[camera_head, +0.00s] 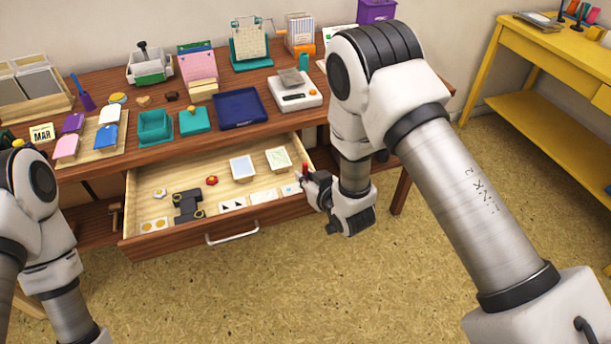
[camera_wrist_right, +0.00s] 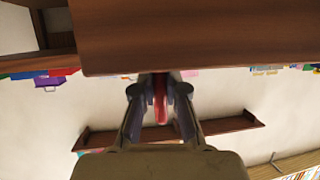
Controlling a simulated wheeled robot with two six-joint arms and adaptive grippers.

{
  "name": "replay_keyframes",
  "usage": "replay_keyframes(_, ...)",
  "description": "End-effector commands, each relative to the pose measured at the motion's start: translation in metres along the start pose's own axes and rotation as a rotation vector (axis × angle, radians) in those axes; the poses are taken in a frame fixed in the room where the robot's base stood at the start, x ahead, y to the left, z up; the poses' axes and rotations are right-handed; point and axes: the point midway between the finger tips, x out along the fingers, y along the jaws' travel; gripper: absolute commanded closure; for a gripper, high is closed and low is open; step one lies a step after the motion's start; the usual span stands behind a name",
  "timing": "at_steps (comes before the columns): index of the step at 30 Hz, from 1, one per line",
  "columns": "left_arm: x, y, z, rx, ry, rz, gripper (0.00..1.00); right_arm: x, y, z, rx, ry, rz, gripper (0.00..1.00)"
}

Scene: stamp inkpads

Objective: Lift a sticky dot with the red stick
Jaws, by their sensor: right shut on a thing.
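My right gripper (camera_head: 318,188) is at the right end of the open drawer (camera_head: 215,222). It is shut on the red stick (camera_head: 305,170). In the right wrist view the red stick (camera_wrist_right: 160,98) stands between the two fingers of the right gripper (camera_wrist_right: 161,88). A card with orange dots (camera_head: 154,225) lies in the drawer's front left corner. Small white cards (camera_head: 263,196) with marks lie near the front right, close to the gripper. I cannot tell what is on the stick's tip. My left arm shows at the left edge, but its gripper is out of view.
The drawer also holds a dark tool (camera_head: 187,205), a red knob-like piece (camera_head: 212,181) and a white square pad (camera_head: 243,167). The tabletop above is crowded, with a navy tray (camera_head: 239,109) and a white scale (camera_head: 295,93). The floor in front is clear.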

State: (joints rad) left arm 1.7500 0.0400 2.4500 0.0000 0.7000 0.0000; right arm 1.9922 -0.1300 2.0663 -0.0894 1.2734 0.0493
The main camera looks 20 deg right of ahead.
Motion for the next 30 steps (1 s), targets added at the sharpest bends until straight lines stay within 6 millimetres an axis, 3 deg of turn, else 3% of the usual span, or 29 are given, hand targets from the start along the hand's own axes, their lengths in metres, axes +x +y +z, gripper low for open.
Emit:
replay_keyframes(13, -0.003, 0.000, 0.000, 0.000, 0.000, 0.000, 0.60, -0.001, 0.000, -0.001, 0.000, -0.004, 0.000, 1.00)
replay_keyframes(30, -0.046, 0.000, 0.000, 0.000, 0.000, 0.000, 0.60, -0.021, 0.000, -0.053, 0.000, -0.002, 0.000, 1.00)
